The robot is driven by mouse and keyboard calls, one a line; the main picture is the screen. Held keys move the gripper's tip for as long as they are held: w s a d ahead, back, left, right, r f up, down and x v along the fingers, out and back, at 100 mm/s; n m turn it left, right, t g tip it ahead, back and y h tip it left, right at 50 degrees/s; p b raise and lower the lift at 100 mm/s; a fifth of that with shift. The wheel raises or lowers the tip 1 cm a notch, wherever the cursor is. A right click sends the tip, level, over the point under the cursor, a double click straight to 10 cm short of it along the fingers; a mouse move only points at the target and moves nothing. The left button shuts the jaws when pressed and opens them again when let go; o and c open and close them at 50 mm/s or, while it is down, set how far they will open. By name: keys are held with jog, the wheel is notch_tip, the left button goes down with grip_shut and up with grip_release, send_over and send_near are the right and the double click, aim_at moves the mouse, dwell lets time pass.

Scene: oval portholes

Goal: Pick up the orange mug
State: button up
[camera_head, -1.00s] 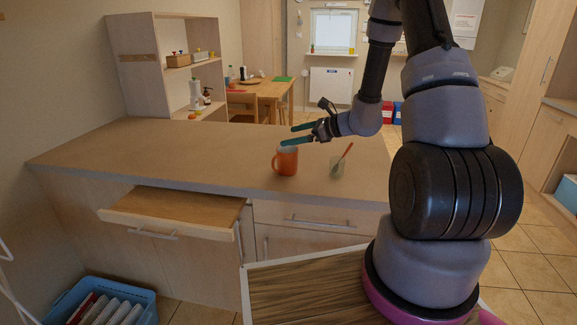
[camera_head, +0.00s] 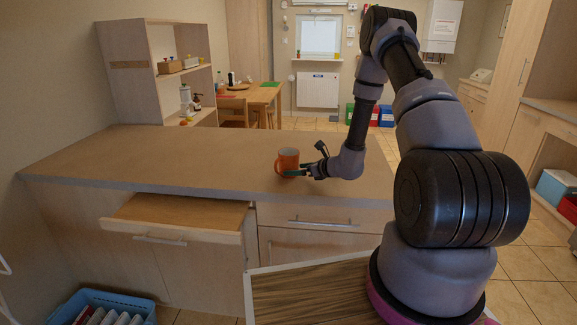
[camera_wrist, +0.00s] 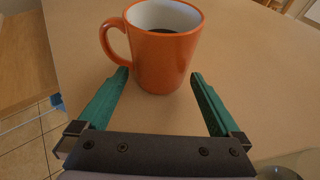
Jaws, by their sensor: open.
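The orange mug (camera_head: 288,161) stands upright on the counter (camera_head: 200,150), and its handle points left. In the wrist view the mug (camera_wrist: 165,50) shows a white inside with something dark at the bottom. My gripper (camera_wrist: 160,76) is open, with its green fingers on either side of the mug's near side. The left fingertip is close to the mug below the handle; whether either finger touches it I cannot tell. In the head view my gripper (camera_head: 297,173) is low at the mug's right and front, partly covering its base.
A drawer (camera_head: 175,216) is pulled out under the counter's front edge. A blue crate (camera_head: 105,308) stands on the floor. The counter left of the mug is clear.

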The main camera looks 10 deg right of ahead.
aim_at(291, 169)
jog(key=x, duration=0.3)
jog(key=shift+w+a+f, duration=0.15)
jog(key=shift+w+f, duration=0.15)
jog(key=c, duration=1.5)
grip_shut()
jog(key=shift+r, duration=0.1)
jog(key=shift+r, duration=0.1)
